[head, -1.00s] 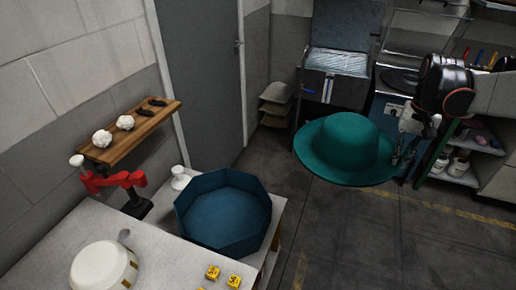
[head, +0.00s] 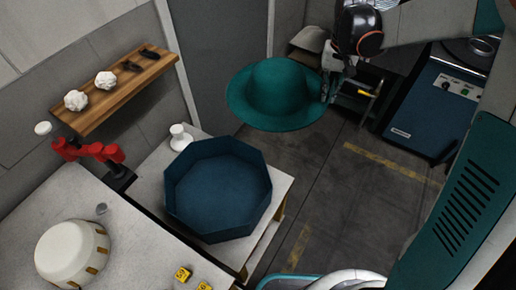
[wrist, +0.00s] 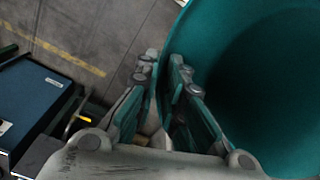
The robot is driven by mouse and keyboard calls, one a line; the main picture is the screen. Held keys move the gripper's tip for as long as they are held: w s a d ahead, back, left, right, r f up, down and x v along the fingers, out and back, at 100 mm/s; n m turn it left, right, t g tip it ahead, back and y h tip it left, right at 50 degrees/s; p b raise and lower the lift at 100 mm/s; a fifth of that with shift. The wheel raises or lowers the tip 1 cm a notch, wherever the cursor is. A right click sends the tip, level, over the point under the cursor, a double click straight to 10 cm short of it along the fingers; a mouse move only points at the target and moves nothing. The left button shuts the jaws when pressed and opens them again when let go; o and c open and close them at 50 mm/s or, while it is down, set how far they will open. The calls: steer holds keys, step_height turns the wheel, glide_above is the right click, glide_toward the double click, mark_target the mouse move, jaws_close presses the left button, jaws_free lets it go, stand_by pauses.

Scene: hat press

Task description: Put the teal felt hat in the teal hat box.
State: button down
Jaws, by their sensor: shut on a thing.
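The teal felt hat (head: 277,92) hangs in the air, crown up, above the dark floor in the head view. My gripper (head: 331,88) is shut on the hat's brim at its right edge. In the wrist view the hat (wrist: 255,80) fills the right side, and my gripper's fingers (wrist: 162,85) pinch the brim. The teal hat box (head: 215,190) is an open, empty eight-sided box, dark blue-teal, on a pale table (head: 275,205). The hat is above and to the right of the box in the picture, apart from it.
A white drum-shaped object (head: 72,250) and yellow blocks (head: 183,273) are on the near bench. A white knob-topped object (head: 180,137) stands behind the box. A red clamp arm (head: 90,152) and a wooden shelf (head: 115,92) are at left. A blue machine (head: 430,105) stands at right.

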steer(key=s+a+f+n+b, duration=0.1)
steer(key=s+a+f+n, duration=0.1)
steer(key=s+a+f, duration=0.55)
steer(key=s+a+f+n+b, duration=0.1)
steer(key=s+a+f+n, duration=0.25)
steer(key=a+f, duration=0.7)
steer(key=shift+m, duration=0.45)
steer(key=shift+s+a+f+b, duration=0.15)
steer(key=shift+a+f+b, duration=0.2)
steer(key=shift+f+b, duration=1.6)
steer(key=shift+s+a+f+b, duration=0.1)
steer(key=shift+a+f+b, duration=0.55)
steer(key=shift+f, duration=2.35)
steer(key=shift+s+a+f+b, duration=0.1)
steer(key=shift+s+f+b, duration=0.05)
steer(key=shift+f+b, duration=1.9)
steer(key=shift+f+p, duration=0.4)
steer(key=shift+f, duration=0.4)
steer(key=c, duration=1.6)
jaws_free()
